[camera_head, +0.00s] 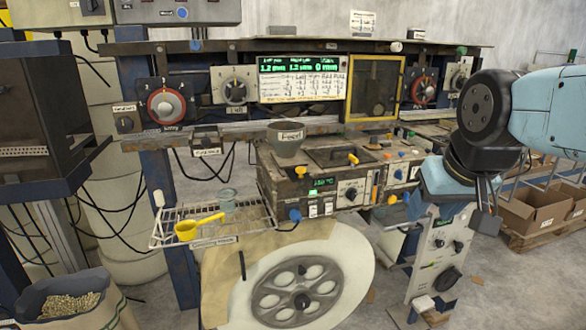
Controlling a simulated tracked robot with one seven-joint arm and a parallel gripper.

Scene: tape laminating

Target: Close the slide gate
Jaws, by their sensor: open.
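I cannot tell for sure which part is the slide gate. A grey feed hopper (287,138) with a label stands on top of the tan laminating machine (312,195). Yellow knobs and dark plates show on the machine's top, right of the hopper. My gripper (484,212) hangs at the right, fingers pointing down, open and with nothing seen between them.
A large tape reel (340,268) is below the machine. A wire shelf (205,222) at its left holds a yellow scoop (199,227) and a glass cup (227,199). A yellow-framed panel (350,90) and dials are above. A pellet sack (100,285) stands lower left; cardboard boxes (535,210) lie right.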

